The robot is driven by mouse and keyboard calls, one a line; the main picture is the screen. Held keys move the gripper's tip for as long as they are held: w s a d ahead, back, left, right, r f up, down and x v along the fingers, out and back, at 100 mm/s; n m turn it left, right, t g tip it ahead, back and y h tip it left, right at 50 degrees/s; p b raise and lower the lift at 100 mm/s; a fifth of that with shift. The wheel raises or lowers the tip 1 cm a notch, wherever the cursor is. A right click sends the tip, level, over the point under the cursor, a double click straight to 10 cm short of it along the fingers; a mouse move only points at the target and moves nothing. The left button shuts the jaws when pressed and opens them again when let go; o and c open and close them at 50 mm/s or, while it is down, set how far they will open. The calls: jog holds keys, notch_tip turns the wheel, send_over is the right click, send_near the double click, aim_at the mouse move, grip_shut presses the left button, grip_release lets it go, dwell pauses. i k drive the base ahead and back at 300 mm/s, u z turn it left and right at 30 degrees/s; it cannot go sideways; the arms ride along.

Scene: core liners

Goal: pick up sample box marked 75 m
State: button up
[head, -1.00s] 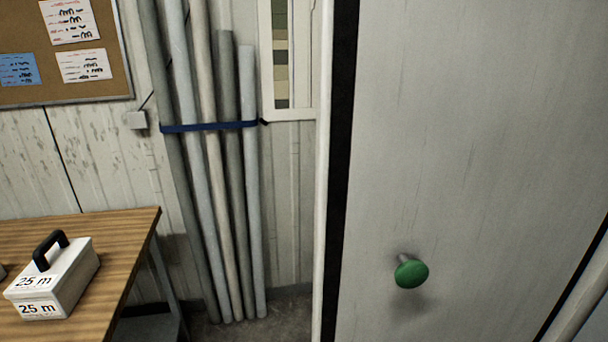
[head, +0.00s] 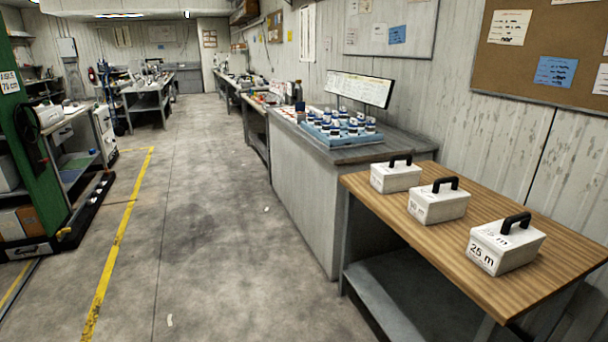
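Three white sample boxes with black handles stand in a row on a wooden table (head: 428,240) at the right. The nearest box (head: 506,247) is marked 25 m. The middle box (head: 437,206) and the far box (head: 395,178) carry labels too small to read here, so I cannot tell which is marked 75 m. My gripper is not in view.
A grey bench (head: 306,190) with a blue tray (head: 338,138) of jars adjoins the table's far end. A green post (head: 38,150) and shelving stand at the left. The concrete floor (head: 215,220) between, with a yellow line (head: 120,245), is mostly clear.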

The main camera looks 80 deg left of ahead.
aim_at(393, 177)
jog(key=u, duration=3.3)
jog(key=i, duration=4.25)
jog(key=z, duration=3)
